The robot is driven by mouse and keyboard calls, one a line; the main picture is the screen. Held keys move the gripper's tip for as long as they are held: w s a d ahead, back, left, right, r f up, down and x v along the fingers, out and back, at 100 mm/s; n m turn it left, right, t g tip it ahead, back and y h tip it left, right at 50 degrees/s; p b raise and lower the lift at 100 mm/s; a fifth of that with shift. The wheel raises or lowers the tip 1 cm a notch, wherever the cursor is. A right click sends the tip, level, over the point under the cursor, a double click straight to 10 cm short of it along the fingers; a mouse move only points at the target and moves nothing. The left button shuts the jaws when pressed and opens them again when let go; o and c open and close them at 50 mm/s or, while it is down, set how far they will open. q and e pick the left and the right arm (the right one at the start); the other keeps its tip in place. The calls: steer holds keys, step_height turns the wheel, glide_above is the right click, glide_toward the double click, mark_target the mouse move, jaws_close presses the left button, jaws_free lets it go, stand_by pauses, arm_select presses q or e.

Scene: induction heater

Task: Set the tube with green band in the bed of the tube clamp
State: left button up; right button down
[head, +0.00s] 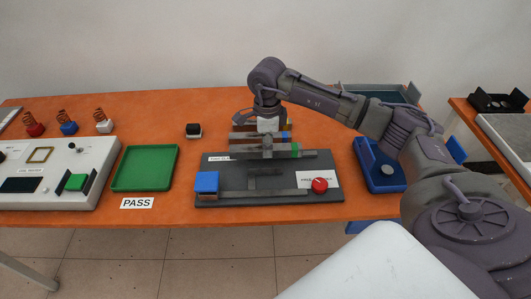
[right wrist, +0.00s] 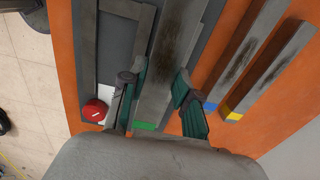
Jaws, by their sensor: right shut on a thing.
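The tube with green band (head: 308,154) is a long grey bar, held level above the back part of the tube clamp. Its green band (right wrist: 145,126) shows near the gripper in the right wrist view. My right gripper (head: 267,143) is shut on the tube near its middle, with one green-grey finger on each side (right wrist: 160,92). The tube clamp (head: 225,200) has a dark base, a blue block (head: 206,182) at the left, a red knob (head: 320,185) at the right and a grey rail along the front. The tube partly hides the clamp's back edge. My left gripper is out of view.
Two more tubes, with a blue band (right wrist: 209,106) and a yellow band (right wrist: 233,114), lie behind the clamp. A green tray (head: 146,168) and a black-and-white block (head: 193,130) are to its left. A blue bin (head: 378,178) stands to its right.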

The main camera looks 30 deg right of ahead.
mark_target(266, 165)
steer(key=shift+w+a+f, duration=0.1)
steer(key=shift+w+f, duration=0.05)
steer(key=shift+f, duration=0.25)
step_height(266, 165, down, 3)
steer(key=shift+f+p, duration=0.1)
steer(key=shift+p, duration=0.4)
steer(key=shift+f+b, duration=0.45)
steer(key=shift+f, duration=0.05)
steer(key=c, duration=1)
jaws_free()
steer(key=shift+c, duration=0.2)
steer(key=shift+o, duration=1)
